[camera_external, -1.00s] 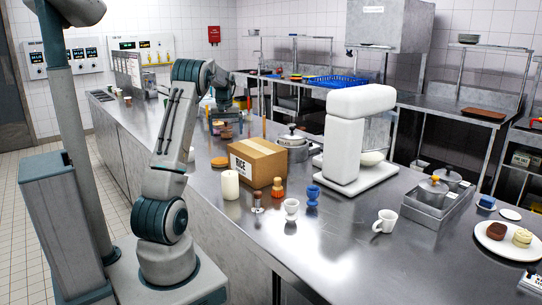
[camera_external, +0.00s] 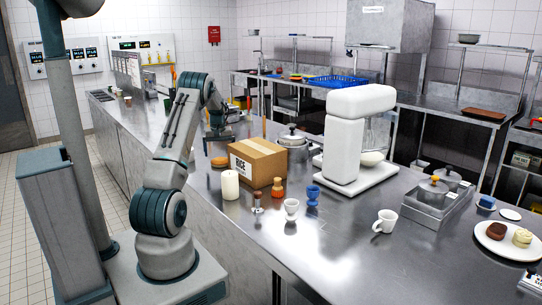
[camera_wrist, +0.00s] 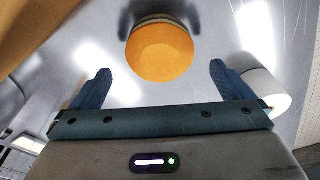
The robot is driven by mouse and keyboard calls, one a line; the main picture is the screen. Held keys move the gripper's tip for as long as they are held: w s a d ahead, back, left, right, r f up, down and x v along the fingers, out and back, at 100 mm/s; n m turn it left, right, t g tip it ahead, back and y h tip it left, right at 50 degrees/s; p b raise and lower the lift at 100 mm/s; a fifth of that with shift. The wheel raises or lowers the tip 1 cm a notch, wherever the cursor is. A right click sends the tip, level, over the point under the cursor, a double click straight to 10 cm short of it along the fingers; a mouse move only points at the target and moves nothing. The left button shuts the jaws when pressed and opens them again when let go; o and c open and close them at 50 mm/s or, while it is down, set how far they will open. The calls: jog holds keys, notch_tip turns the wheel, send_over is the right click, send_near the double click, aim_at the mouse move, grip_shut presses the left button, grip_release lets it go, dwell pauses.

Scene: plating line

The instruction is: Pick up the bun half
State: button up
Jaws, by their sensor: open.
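The bun half (camera_wrist: 160,52) is a round, orange-tan disc on the steel counter in the wrist view. It lies just ahead of my gripper (camera_wrist: 160,76), roughly centred between the two blue fingers. The fingers are spread wide with a gap on both sides of the bun half; neither touches it. In the external view the bun half (camera_external: 220,162) sits behind the white candle and left of the cardboard box, below the end of my arm.
The cardboard rice box (camera_external: 258,162) stands close to the right of the bun half. The white candle (camera_external: 229,185) stands nearer the camera and also shows at the right in the wrist view (camera_wrist: 265,90). Small cups and a white mixer (camera_external: 357,135) stand further right.

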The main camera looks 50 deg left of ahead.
aim_at(220, 159)
notch_tip(220, 159, down, 4)
jog(key=shift+w+a+f+p, duration=0.1)
jog(key=shift+a+p, duration=0.05)
jog(key=shift+p, duration=0.4)
jog(key=c, duration=1)
jog(key=shift+o, duration=0.2)
